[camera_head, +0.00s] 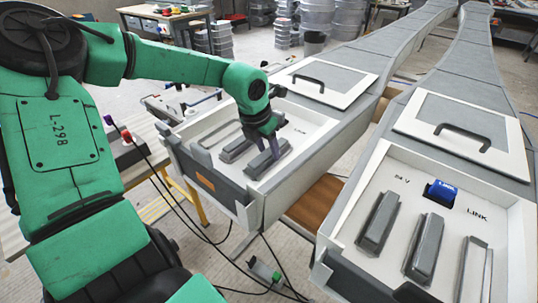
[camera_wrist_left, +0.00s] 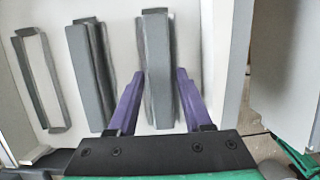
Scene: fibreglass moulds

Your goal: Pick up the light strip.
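Grey light strips lie in the white recessed panel of the left mould. One strip (camera_head: 268,161) is under my left gripper (camera_head: 268,128); it also shows in the left wrist view (camera_wrist_left: 159,60). In that view the purple fingers of my left gripper (camera_wrist_left: 160,75) are open, one on each side of this strip. I cannot tell if the fingertips touch it. A second grey strip (camera_wrist_left: 91,75) lies just to its left, outside the fingers. A pale slot with a grey outline (camera_wrist_left: 42,80) is farther left. My right gripper is not in view.
A second mould (camera_head: 480,180) on the right holds similar grey strips (camera_head: 425,248) and a blue roll (camera_head: 441,191). Raised walls edge both panels. Handled lids (camera_head: 322,82) lie behind them. Dark cables (camera_head: 190,215) hang at the lower left.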

